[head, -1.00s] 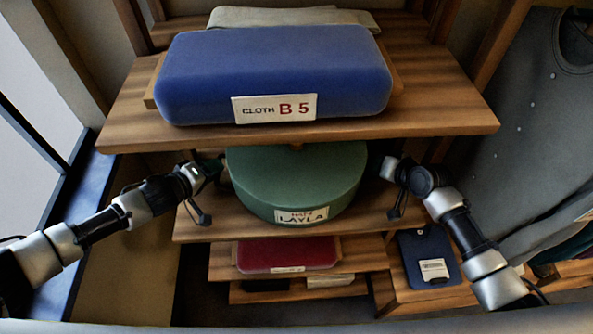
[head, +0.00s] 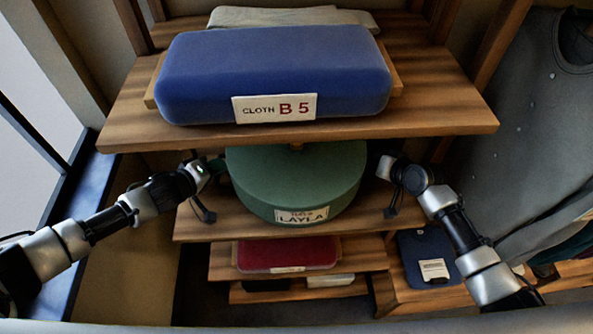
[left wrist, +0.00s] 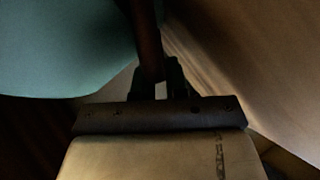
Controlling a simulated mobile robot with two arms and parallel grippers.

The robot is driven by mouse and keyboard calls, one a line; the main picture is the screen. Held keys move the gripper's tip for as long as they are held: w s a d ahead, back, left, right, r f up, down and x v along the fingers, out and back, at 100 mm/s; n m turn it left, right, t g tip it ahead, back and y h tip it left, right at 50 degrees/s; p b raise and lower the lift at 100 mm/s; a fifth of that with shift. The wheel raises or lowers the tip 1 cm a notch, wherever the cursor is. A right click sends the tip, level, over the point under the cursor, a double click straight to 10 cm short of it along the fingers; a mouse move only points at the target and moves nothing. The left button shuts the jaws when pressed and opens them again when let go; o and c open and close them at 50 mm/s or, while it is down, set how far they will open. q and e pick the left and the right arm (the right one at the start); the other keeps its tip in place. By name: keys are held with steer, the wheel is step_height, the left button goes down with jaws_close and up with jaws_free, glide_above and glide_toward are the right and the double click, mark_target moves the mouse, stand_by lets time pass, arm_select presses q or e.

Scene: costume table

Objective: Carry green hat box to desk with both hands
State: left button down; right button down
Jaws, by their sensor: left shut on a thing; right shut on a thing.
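The green hat box (head: 296,178), round with a white LAYLA label on its front, rests on a wooden shelf below the blue box. My left gripper (head: 217,166) is at its left side and my right gripper (head: 376,168) at its right side, both at about rim height. Both are shut on the box's sides; in the head view the fingertips are small and dark. In the left wrist view, the teal side of the box (left wrist: 60,45) fills the upper left, and a dark brown bar or strap runs into my left gripper (left wrist: 155,82). I cannot make out a desk.
A blue box labelled CLOTH B 5 (head: 275,70) sits on the shelf above (head: 440,120), which overhangs the hat box's back. A red box (head: 288,252) is on the shelf below. A dark blue clipboard-like item (head: 424,250) lies lower right. Grey clothing (head: 545,130) hangs right.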

arm_select(q)
steer(key=shift+r, duration=0.15)
arm_select(e)
steer(key=shift+r, duration=0.1)
